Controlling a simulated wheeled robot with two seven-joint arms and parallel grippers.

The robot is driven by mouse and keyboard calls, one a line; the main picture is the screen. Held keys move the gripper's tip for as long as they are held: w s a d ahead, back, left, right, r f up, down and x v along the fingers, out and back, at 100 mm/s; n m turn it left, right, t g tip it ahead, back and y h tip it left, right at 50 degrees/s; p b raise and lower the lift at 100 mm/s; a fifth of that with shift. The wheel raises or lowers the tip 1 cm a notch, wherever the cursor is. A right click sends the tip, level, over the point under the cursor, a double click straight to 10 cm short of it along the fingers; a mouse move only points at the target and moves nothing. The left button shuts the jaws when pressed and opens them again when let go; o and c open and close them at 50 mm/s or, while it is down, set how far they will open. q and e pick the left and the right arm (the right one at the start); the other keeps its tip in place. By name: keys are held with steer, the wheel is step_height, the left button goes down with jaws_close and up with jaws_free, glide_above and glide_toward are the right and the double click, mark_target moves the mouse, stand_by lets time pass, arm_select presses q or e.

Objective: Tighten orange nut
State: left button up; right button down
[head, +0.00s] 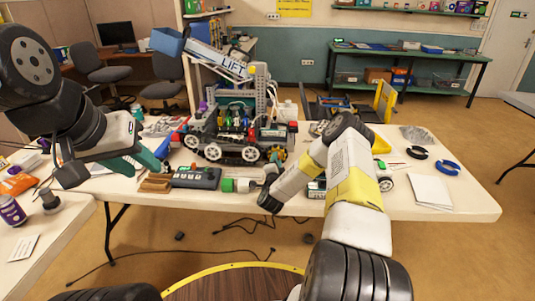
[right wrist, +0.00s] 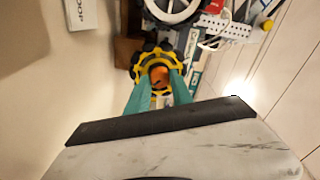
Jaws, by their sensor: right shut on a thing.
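The orange nut (right wrist: 159,74) sits at the centre of a yellow toothed wheel (right wrist: 138,68) in the right wrist view. The teal fingers of my right gripper (right wrist: 159,84) lie on both sides of the nut and are shut on it. In the head view my right arm hides most of that gripper and the nut.
A dark control box (head: 196,178) and a green-ended cylinder (head: 229,185) lie near the front edge of the white table (head: 455,204). Blue-and-black ring-like tools (head: 447,167) and white sheets (head: 431,190) lie at the right. A purple bottle (head: 12,210) stands at the far left.

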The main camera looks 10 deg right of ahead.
steer(key=m, duration=0.6)
steer(key=shift+m+g, duration=0.3)
steer(key=m, duration=0.5)
steer(key=shift+m, duration=0.3)
steer(key=c, duration=1.1)
jaws_free()
steer(key=shift+s, duration=0.1)
steer(key=v, duration=0.7)
steer(key=shift+s+a+r, duration=0.1)
steer(key=shift+s+a, duration=0.1)
steer(key=shift+s, duration=0.05)
